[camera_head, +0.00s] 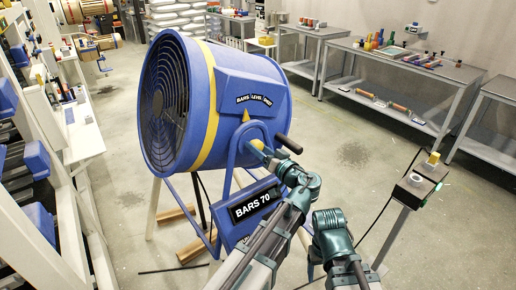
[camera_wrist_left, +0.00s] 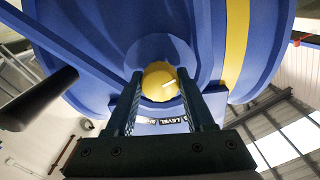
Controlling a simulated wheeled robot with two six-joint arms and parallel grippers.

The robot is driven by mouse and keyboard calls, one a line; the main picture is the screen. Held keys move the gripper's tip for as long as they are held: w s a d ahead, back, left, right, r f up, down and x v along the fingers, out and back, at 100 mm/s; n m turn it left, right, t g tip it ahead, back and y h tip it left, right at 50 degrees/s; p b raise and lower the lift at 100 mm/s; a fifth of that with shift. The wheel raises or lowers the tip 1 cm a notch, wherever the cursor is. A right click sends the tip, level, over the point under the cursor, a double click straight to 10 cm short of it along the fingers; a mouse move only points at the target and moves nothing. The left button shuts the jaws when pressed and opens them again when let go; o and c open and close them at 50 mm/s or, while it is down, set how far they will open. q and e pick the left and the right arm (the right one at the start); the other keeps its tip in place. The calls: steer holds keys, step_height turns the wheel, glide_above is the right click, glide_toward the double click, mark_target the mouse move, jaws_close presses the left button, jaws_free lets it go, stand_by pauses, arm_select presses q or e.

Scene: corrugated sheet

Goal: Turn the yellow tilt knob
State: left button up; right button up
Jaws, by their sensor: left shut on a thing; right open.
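The yellow tilt knob (camera_head: 257,145) sits at the pivot on the side of a big blue drum fan (camera_head: 232,95) with a yellow band. In the left wrist view the round knob (camera_wrist_left: 160,80) lies between my two dark fingers. My left gripper (camera_head: 271,155) reaches the knob from the lower right and is shut on it; the fingers (camera_wrist_left: 160,92) flank it on both sides. A yellow pointer (camera_head: 245,115) stands above the knob, below a dark label strip (camera_head: 254,99). My right arm shows at the lower right, but its fingers cannot be seen.
A black handle (camera_head: 289,144) sticks out close to my left gripper. A post with a yellow-topped box (camera_head: 421,180) stands at the right. Workbenches (camera_head: 400,65) line the back; floor between is mostly clear.

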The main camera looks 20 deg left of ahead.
arm_select(q)
jaws_close()
steer(key=m, duration=1.7)
steer(key=shift+m, duration=0.6)
